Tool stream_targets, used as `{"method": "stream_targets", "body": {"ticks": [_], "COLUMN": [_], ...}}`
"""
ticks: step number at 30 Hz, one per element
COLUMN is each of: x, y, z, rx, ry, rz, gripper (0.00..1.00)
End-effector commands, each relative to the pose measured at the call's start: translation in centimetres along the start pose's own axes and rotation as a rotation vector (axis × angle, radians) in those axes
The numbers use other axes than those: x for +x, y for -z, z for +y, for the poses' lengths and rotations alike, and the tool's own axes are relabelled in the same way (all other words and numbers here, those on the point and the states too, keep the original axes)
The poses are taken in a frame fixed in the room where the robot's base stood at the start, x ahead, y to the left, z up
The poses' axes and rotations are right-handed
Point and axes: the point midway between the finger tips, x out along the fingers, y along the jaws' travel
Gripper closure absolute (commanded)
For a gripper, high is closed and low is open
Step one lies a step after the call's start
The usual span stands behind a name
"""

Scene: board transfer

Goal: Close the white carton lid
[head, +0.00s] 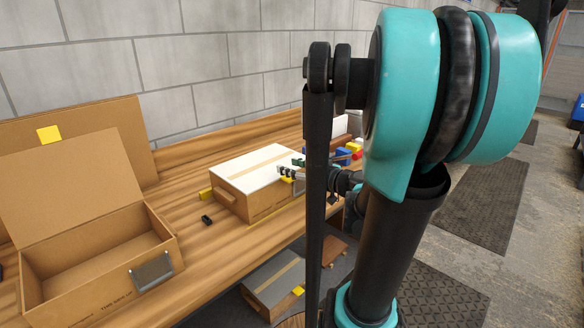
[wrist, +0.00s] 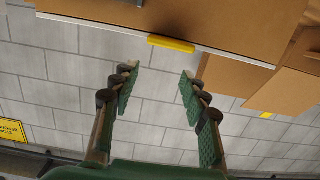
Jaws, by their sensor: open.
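The carton with the white lid (head: 250,165) stands on the wooden bench in the head view. Its lid lies flat over the cardboard body (head: 262,203), or nearly so; I cannot tell if a small gap is left. A tan strip runs across the lid. In the wrist view the lid's pale edge (wrist: 95,27) and a yellow tab (wrist: 172,44) show beside brown cardboard. My gripper (head: 291,170) is at the lid's right side in the head view, partly hidden by my arm. In the wrist view my gripper (wrist: 156,82) has its green fingers apart with nothing between them.
An open brown carton (head: 95,262) with its lid raised stands at the left. A small black object (head: 207,220) lies between the cartons. Coloured blocks (head: 343,155) lie behind my arm. A block wall (head: 215,60) backs the bench. Another box (head: 272,284) sits below.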

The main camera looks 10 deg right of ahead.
Motion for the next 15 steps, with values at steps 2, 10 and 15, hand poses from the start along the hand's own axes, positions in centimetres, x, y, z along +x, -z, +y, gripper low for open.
{"method": "stream_targets", "body": {"ticks": [2,10,15], "x": [0.0,-0.01,-0.7], "y": [0.01,0.02,0.02], "z": [0.0,0.01,0.08], "rx": [0.0,0.0,0.001], "ry": [0.0,0.0,-0.003], "rz": [0.0,0.0,0.0], "gripper": [0.42,0.41,0.41]}}
